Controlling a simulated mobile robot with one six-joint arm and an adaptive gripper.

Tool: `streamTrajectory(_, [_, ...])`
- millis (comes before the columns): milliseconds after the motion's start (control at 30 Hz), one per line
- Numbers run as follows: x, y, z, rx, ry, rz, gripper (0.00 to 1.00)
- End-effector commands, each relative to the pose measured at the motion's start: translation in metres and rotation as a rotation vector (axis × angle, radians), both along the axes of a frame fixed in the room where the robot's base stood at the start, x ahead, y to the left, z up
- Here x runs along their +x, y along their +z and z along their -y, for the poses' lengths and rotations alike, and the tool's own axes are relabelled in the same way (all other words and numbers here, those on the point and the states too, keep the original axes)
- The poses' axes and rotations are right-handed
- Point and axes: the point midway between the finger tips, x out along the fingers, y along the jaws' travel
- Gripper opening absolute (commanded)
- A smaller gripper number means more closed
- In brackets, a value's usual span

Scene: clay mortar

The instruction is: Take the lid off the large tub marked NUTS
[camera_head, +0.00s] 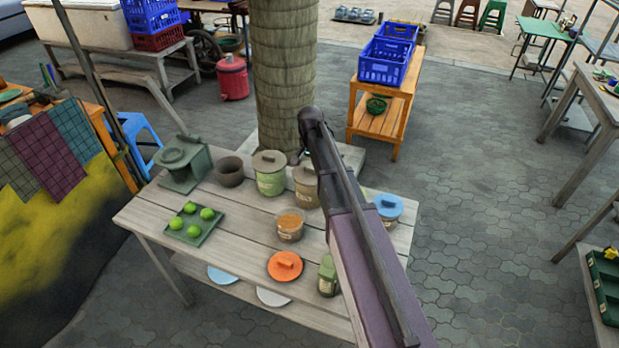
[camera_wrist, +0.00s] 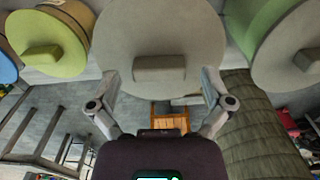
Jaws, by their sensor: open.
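In the wrist view, a large round grey lid (camera_wrist: 160,22) with a block handle (camera_wrist: 160,69) fills the top middle. My gripper (camera_wrist: 160,80) is open and empty, its fingers apart on either side of the handle. Whether they touch the lid cannot be told. In the head view, my arm reaches over the table and partly hides a tan lidded tub (camera_head: 304,194), seemingly the one under the gripper. A pale green tub (camera_head: 270,183) with a greyish lid stands to its left. I cannot read NUTS on any label.
On the table (camera_head: 226,265) are a blue-lidded tub (camera_head: 388,207), a tub with brown contents (camera_head: 290,226), an orange lid (camera_head: 285,266), a small green jar (camera_head: 327,275), a green tray (camera_head: 185,238) of limes, a bowl (camera_head: 230,173) and a stove-like block (camera_head: 184,165). A column (camera_head: 286,70) stands behind.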

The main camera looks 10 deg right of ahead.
Motion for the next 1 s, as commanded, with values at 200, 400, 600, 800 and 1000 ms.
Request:
streamTrajectory(200, [0.0, -0.0049, -0.0003, 0.0, 0.0, 0.0, 1.0])
streamTrajectory(400, [0.0, -0.0044, -0.0004, 0.0, 0.001, 0.0, 1.0])
streamTrajectory(600, [0.0, -0.0044, -0.0005, 0.0, 0.001, 0.0, 1.0])
streamTrajectory(800, [0.0, -0.0044, -0.0005, 0.0, 0.001, 0.0, 0.73])
streamTrajectory(1000, [0.0001, -0.0045, -0.0006, 0.0, 0.001, 0.0, 0.25])
